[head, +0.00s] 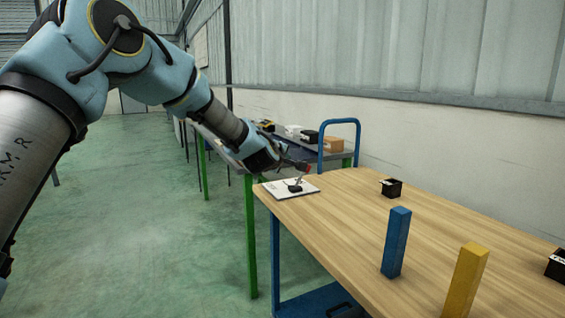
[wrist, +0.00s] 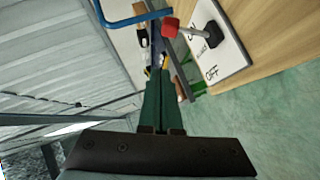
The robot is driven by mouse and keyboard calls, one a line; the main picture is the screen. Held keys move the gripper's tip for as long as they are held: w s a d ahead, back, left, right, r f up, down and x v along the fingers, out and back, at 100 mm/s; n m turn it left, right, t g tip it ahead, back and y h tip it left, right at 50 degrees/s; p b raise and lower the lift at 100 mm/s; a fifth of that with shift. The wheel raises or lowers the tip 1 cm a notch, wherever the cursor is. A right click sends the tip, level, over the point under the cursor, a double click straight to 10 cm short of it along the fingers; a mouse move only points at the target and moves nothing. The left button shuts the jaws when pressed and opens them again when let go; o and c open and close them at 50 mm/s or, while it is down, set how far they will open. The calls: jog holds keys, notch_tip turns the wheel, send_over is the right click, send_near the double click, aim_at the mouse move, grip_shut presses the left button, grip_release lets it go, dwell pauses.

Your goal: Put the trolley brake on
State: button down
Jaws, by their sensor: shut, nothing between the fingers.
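The trolley (head: 345,215) has a wooden top and a blue frame. On its far left corner lies a white plate (head: 275,190) with a black-based brake lever (head: 295,186). The wrist view also shows the plate (wrist: 225,58) and the lever's grey rod (wrist: 193,31), ending in a red knob (wrist: 170,27). "OFF" is printed on the plate's near part; another label by the rod is partly hidden. My gripper (head: 298,164) is shut and empty beside the red knob. In the wrist view its green fingers (wrist: 162,68) end just short of the knob; contact cannot be told.
A blue block (head: 396,242), a yellow block (head: 466,282) and a small black box (head: 391,188) stand on the trolley top. The blue handle (head: 339,122) rises at the far end. A green-legged table (head: 250,230) with boxes stands behind. The floor at left is clear.

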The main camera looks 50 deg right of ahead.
jog(key=shift+v, duration=1.5)
jog(key=w+a+f+m+y+p, duration=0.1)
jog(key=w+a+y+p, duration=0.2)
jog(key=a, duration=0.9)
jog(key=w+a+f+m+y, duration=0.15)
jog(key=w+a, duration=0.45)
jog(key=a, duration=0.6)
jog(key=w+a+m+y+p, duration=0.1)
jog(key=w+a+y+p, duration=0.2)
jog(key=a, duration=0.8)
jog(key=s+a+g+y+p, duration=0.1)
jog(key=s+a, duration=0.3)
jog(key=a, duration=0.6)
jog(key=s+a+g+y+p, duration=0.1)
jog(key=s+a, duration=0.3)
jog(key=a, duration=0.7)
jog(key=s+a+g+y+p, duration=0.1)
jog(key=s+a, duration=0.4)
jog(key=a, duration=0.6)
jog(key=shift+f+n+g+y, duration=0.2)
jog(key=shift+n+g+y, duration=0.15)
jog(key=shift+g+y, duration=0.75)
